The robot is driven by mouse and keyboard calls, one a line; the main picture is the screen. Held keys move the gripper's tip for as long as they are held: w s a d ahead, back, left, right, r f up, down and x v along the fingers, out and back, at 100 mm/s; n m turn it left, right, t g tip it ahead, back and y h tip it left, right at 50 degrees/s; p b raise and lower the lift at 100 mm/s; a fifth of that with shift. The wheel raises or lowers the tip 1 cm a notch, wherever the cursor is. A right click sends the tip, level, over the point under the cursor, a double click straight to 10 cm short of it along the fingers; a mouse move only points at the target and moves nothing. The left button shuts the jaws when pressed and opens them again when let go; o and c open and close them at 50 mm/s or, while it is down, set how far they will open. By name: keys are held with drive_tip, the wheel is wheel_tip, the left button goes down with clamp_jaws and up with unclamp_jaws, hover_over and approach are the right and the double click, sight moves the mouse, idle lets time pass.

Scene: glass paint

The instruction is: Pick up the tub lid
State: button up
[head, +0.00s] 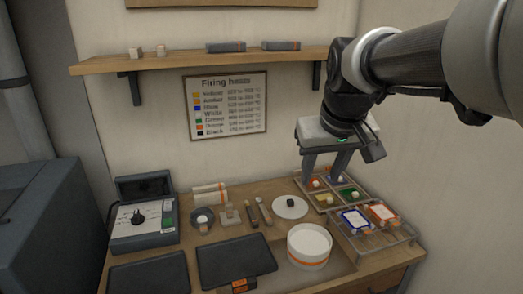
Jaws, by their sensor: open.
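A flat white disc with a small dark knob (291,209) lies on the table right of centre and looks like the tub lid.
A wire rack (372,245) holding blue-edged and orange-edged pieces stands at the right. A grey device with a dial (144,238), dark slabs (236,260) and small tools (258,212) fill the left and middle. A wooden shelf (180,63) hangs above.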

drive_tip(key=w+f+b, duration=0.1)
drive_tip(key=w+f, duration=0.2)
drive_tip(key=w, duration=0.8)
drive_tip(key=n+g+y+b, duration=0.1)
drive_tip(key=n+b, duration=0.1)
approach(291, 201)
drive_tip(key=shift+w+d+f, duration=0.1)
drive_tip(key=shift+w+f, duration=0.2)
drive_tip(key=shift+f, duration=0.25)
drive_tip(key=shift+w+d+f, duration=0.1)
drive_tip(key=shift+w+f, duration=0.2)
drive_tip(key=shift+f, duration=0.25)
drive_tip(key=shift+a+p+x, duration=0.2)
drive_tip(key=shift+x, duration=1.35)
drive_tip(key=shift+a+p+x, duration=0.15)
drive_tip(key=shift+x, duration=1.4)
drive_tip(key=shift+r, duration=0.1)
clamp_jaws()
